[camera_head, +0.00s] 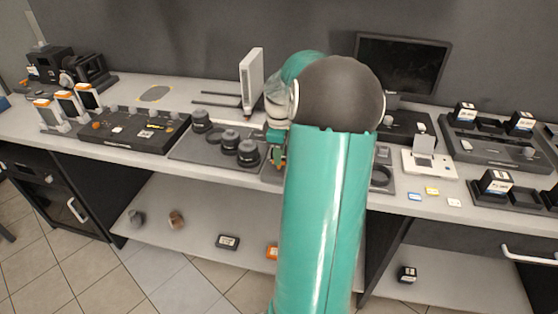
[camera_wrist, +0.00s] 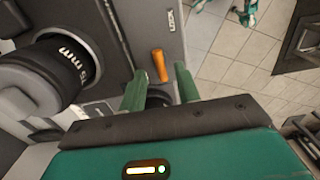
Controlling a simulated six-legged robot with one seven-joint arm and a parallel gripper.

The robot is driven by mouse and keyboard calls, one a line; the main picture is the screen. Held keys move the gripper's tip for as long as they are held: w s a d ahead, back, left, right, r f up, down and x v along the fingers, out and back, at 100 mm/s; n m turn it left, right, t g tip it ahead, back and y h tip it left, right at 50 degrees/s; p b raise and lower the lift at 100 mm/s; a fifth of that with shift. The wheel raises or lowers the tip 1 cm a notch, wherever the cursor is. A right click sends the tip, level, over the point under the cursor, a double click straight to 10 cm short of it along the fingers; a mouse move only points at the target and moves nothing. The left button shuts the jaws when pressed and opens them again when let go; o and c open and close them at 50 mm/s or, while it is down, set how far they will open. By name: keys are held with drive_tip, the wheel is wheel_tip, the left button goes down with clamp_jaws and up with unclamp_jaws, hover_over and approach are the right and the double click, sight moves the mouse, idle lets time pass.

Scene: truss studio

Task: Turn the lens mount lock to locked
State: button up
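An orange lever (camera_wrist: 159,66), which looks like the lens mount lock, stands out from a grey panel (camera_wrist: 135,30) in the wrist view. A small label (camera_wrist: 172,18), seemingly "LOCK", is on the panel beyond the lever's far end. My gripper (camera_wrist: 160,72) is open, with one green finger on each side of the lever's near part. I see gaps beside the lever; contact cannot be told. A dark round part lies partly hidden between the fingers. In the head view my gripper (camera_head: 278,158) is low at the bench, and my arm hides most of the mount.
A large black lens marked "75 mm" (camera_wrist: 60,65) is close to the left of my gripper in the wrist view. In the head view several black lenses (camera_head: 230,140) stand on a grey tray (camera_head: 185,150) left of my gripper. A white upright panel (camera_head: 251,80) stands behind.

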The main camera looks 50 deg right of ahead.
drive_tip(key=shift+f, duration=1.65)
clamp_jaws()
